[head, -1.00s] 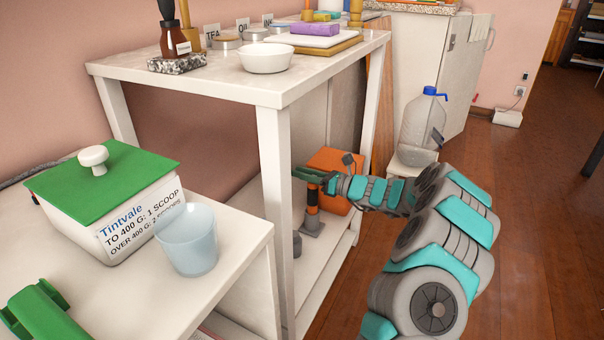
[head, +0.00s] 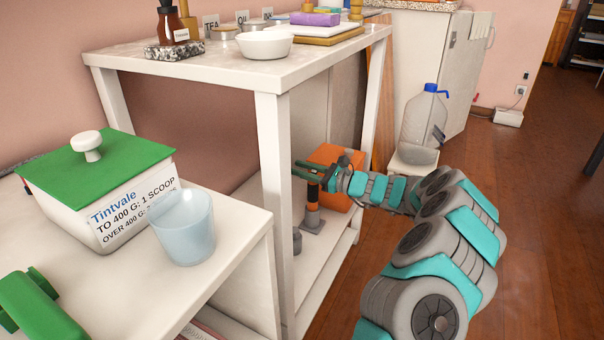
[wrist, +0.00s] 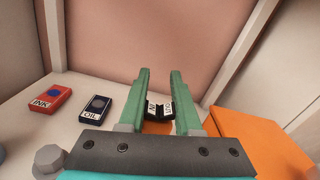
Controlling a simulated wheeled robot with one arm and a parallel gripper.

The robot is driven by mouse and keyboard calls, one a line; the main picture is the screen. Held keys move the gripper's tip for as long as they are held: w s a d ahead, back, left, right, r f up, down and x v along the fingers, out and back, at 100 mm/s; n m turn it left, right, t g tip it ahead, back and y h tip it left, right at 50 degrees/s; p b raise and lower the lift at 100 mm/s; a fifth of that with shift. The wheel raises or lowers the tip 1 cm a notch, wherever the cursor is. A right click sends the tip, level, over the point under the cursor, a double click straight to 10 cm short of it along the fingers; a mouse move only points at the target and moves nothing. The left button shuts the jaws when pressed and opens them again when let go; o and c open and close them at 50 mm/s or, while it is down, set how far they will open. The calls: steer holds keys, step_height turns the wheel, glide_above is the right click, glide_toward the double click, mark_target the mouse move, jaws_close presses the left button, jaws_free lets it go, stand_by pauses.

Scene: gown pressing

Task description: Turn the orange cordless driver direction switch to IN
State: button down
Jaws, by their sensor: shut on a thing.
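The orange and grey cordless driver (head: 312,217) stands upright on the lower shelf of the white table in the head view. My gripper (head: 304,169) is at its top, with the fingers reaching left over it. In the wrist view, the direction switch (wrist: 160,108) is a small black piece with white labels, IN on the left and OUT on the right. It sits between the two green fingers of my gripper (wrist: 161,88), which are shut on it. A bit of the driver's orange body shows below the switch. I cannot tell which way the switch is set.
A red INK box (wrist: 51,99) and a dark OIL box (wrist: 96,108) lie left of the fingers. An orange box (head: 332,155) is close behind my gripper. The white table leg (head: 275,200) stands left of the driver, and the tabletop (head: 200,70) is above.

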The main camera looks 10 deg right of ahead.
steer(key=c, duration=0.6)
jaws_free()
steer(key=p+v, duration=0.1)
steer(key=v, duration=0.6)
steer(key=shift+s+d, duration=0.25)
steer(key=shift+d, duration=0.05)
